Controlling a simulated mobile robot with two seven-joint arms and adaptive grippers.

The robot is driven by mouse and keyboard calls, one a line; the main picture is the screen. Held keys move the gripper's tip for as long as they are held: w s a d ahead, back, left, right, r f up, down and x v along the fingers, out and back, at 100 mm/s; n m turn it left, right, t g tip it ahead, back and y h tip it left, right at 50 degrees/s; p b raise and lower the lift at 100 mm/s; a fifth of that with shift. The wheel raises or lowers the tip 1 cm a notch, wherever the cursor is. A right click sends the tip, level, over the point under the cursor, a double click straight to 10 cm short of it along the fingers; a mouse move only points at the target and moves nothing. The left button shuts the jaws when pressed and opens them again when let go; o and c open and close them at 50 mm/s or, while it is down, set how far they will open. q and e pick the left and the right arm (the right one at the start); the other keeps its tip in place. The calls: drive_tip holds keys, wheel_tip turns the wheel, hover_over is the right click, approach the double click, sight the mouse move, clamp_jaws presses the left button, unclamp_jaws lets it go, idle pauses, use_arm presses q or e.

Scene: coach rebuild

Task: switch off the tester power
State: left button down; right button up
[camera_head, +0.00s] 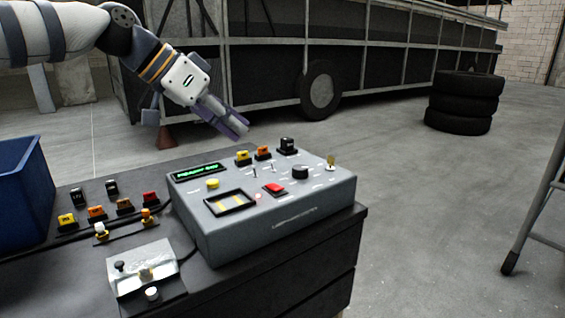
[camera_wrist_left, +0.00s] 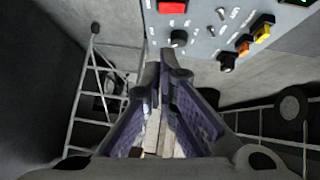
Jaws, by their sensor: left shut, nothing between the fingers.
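The tester (camera_head: 265,224) is a grey sloped box at the end of the dark bench, with a lit green display (camera_head: 197,171). On its panel are a red rocker switch (camera_head: 275,189), a black knob (camera_head: 300,172), a yellow button (camera_head: 212,184), small toggles and a yellow key-like part (camera_head: 331,160). I cannot tell the red switch's position. My left gripper (camera_head: 238,130) is shut and empty, above and behind the tester's far edge, apart from it. In the left wrist view the shut fingers (camera_wrist_left: 166,62) are below the panel, with the red switch (camera_wrist_left: 172,6) at the top edge.
Plug-in modules (camera_head: 263,153) stand along the tester's back edge. Stacked tyres (camera_head: 463,103), a ladder (camera_head: 535,215) and the coach stand beyond.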

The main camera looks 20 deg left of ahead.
use_arm(q)
drive_tip(key=shift+s+r, duration=0.15)
drive_tip(key=shift+s, duration=0.3)
use_arm(e)
drive_tip(key=shift+s, duration=0.35)
use_arm(q)
drive_tip(key=b, duration=0.1)
hover_over(272, 196)
drive_tip(key=f, duration=0.7)
drive_tip(key=shift+s+a, duration=0.15)
drive_tip(key=shift+a, duration=0.2)
drive_tip(key=f, duration=0.3)
drive_tip(key=shift+d, duration=0.4)
drive_tip(key=shift+f, duration=0.5)
use_arm(e)
drive_tip(key=shift+s+f+g, duration=0.3)
drive_tip(key=shift+s+f, duration=0.4)
drive_tip(key=shift+f, duration=0.05)
drive_tip(key=shift+s, duration=0.1)
